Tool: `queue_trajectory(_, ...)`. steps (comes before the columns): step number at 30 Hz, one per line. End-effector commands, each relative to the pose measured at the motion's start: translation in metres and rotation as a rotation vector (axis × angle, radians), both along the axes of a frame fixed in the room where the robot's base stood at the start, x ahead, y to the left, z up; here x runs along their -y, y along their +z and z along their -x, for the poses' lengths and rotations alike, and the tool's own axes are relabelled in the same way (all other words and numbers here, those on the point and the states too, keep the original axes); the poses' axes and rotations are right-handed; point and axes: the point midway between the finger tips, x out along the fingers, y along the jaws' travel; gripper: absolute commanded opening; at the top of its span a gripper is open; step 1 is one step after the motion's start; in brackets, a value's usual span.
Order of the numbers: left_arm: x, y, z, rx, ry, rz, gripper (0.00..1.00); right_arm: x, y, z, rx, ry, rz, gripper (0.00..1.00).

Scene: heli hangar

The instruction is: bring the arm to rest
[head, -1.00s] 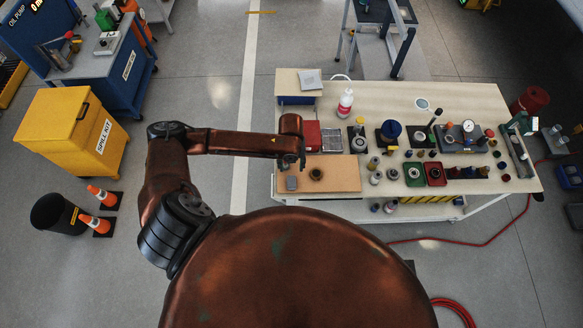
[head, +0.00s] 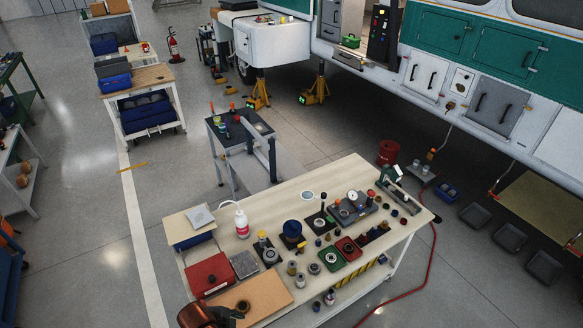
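My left arm shows only as a small copper-coloured end (head: 205,315) at the bottom of the head view, over the front left corner of the workbench (head: 325,190). Its dark gripper part (head: 226,314) is small and partly cut off, beside a brown board (head: 262,298); I cannot make out the fingers or whether they hold anything. My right gripper is out of view.
The bench holds a red box (head: 208,275), a white bottle (head: 241,223), a blue round part (head: 292,229) and several small parts. A grey cart (head: 262,150) stands behind it. A red hose (head: 428,262) lies on the floor at right. Open floor lies left.

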Motion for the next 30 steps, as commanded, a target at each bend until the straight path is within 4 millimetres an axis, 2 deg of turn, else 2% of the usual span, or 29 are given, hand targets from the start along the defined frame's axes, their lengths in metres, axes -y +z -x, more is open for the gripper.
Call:
queue_trajectory(1,-0.007,0.001,0.012,-0.018,0.172,0.053,0.46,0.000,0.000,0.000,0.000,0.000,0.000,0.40)
queue_trajectory(3,-0.027,0.005,0.023,-0.035,0.406,0.099,0.46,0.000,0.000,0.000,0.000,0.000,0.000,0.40)
queue_trajectory(9,-0.087,0.009,0.062,-0.069,0.899,0.162,0.46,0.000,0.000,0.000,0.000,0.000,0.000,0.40)
queue_trajectory(15,-0.135,0.009,0.104,-0.087,1.242,0.175,0.46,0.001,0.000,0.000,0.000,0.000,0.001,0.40)
queue_trajectory(22,-0.176,0.010,0.149,-0.089,1.532,0.165,0.46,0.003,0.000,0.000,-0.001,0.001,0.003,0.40)
queue_trajectory(24,-0.174,-0.015,0.140,-0.098,1.513,0.161,0.46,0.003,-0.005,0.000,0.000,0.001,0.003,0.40)
queue_trajectory(30,-0.172,-0.074,0.129,-0.118,1.502,0.150,0.46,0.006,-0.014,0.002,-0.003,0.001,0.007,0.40)
